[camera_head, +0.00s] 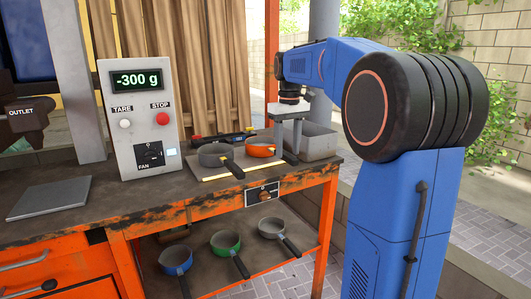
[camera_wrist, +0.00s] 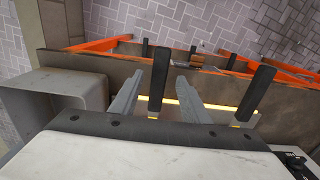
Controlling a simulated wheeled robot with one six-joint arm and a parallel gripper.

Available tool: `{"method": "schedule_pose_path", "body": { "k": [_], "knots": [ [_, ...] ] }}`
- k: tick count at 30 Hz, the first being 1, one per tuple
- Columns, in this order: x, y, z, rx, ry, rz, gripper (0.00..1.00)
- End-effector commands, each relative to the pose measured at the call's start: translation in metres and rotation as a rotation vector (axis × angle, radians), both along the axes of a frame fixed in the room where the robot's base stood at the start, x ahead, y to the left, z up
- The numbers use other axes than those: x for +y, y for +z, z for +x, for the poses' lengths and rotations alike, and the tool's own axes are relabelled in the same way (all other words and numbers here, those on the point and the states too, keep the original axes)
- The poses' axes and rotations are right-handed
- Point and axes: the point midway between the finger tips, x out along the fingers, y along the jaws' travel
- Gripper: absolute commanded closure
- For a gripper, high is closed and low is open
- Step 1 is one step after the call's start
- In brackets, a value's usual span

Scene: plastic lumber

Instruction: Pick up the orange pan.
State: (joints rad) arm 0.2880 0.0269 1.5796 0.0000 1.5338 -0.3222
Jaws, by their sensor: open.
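The orange pan (camera_head: 259,151) sits on the workbench top in the head view, its black handle pointing toward the front right. My gripper (camera_head: 287,143) is open, its fingers pointing down beside the pan at the handle end. In the wrist view, a black handle (camera_wrist: 160,80) shows between the two open fingers (camera_wrist: 157,98); it appears to be the orange pan's. The orange bowl is hidden there behind the gripper body. Whether the fingers touch the handle cannot be told.
A grey pan (camera_head: 213,155) stands left of the orange one. A grey bin (camera_head: 318,142) is close on the right. Blue (camera_head: 176,260), green (camera_head: 225,243) and grey (camera_head: 271,227) pans sit on the lower shelf. A control box (camera_head: 142,118) reads -300 g.

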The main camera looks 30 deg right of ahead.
Motion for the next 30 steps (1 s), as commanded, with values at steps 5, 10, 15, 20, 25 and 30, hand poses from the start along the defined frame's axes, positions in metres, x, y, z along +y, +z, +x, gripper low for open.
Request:
{"method": "schedule_pose_path", "body": {
  "k": [5, 10, 15, 20, 25, 30],
  "knots": [
    [-0.001, -0.024, -0.003, 0.004, 0.000, 0.001, 0.58],
    [-0.002, -0.043, -0.003, 0.002, 0.000, 0.001, 0.58],
    [-0.002, -0.048, -0.003, 0.001, 0.000, 0.000, 0.58],
    [-0.002, -0.048, -0.003, 0.001, 0.000, 0.000, 0.60],
    [-0.002, -0.047, -0.003, 0.001, 0.000, 0.000, 1.00],
    [-0.002, -0.047, -0.002, 0.000, 0.000, 0.000, 1.00]
  ]
}}
